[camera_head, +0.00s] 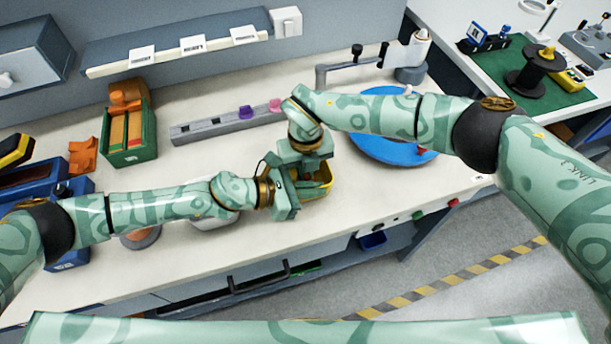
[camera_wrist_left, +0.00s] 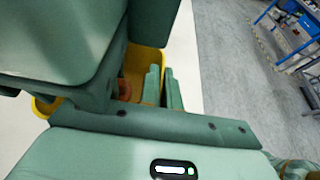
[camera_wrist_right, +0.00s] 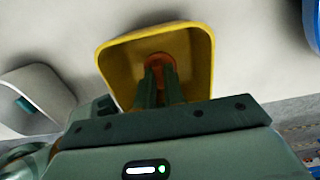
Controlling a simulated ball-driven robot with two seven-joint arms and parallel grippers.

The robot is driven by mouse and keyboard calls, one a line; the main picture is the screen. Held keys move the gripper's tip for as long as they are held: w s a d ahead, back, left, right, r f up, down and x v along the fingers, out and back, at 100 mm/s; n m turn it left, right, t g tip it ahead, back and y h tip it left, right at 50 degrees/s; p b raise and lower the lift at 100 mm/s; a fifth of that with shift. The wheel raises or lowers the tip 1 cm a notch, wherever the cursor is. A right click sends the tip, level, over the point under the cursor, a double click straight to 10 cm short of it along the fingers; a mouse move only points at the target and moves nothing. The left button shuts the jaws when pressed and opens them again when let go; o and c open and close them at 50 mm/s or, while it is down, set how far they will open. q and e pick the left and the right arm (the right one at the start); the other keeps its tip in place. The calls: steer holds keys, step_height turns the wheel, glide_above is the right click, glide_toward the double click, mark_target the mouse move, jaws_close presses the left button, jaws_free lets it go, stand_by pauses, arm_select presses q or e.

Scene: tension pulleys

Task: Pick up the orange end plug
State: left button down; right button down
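The orange end plug (camera_wrist_right: 160,62) is inside a yellow bin (camera_wrist_right: 202,50) in the right wrist view. My right gripper (camera_wrist_right: 160,72) reaches into the bin with its fingertips at the plug, a narrow space between the fingers. Whether they press on the plug is hidden. In the head view the yellow bin (camera_head: 325,180) is mostly covered by my right gripper (camera_head: 308,168) and left gripper (camera_head: 290,192). In the left wrist view my left gripper (camera_wrist_left: 162,80) has its fingers slightly apart at the bin's (camera_wrist_left: 148,58) edge; an orange patch (camera_wrist_left: 124,88) shows inside.
A blue round tray (camera_head: 375,148) lies right of the bin, under my right arm. A grey rail (camera_head: 205,128) with purple and pink pieces is behind. A green crate (camera_head: 135,155) stands at left. A pale dish (camera_head: 215,218) lies under my left arm. My two grippers are very close together.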

stand_by(0.3)
step_height(320, 180, up, 10)
stand_by(0.4)
steer(key=shift+r, duration=0.1)
step_height(320, 180, up, 8)
steer(key=shift+r, duration=0.15)
stand_by(0.9)
arm_select(q)
steer(key=c, duration=1.5)
jaws_free()
steer(key=shift+c, duration=0.2)
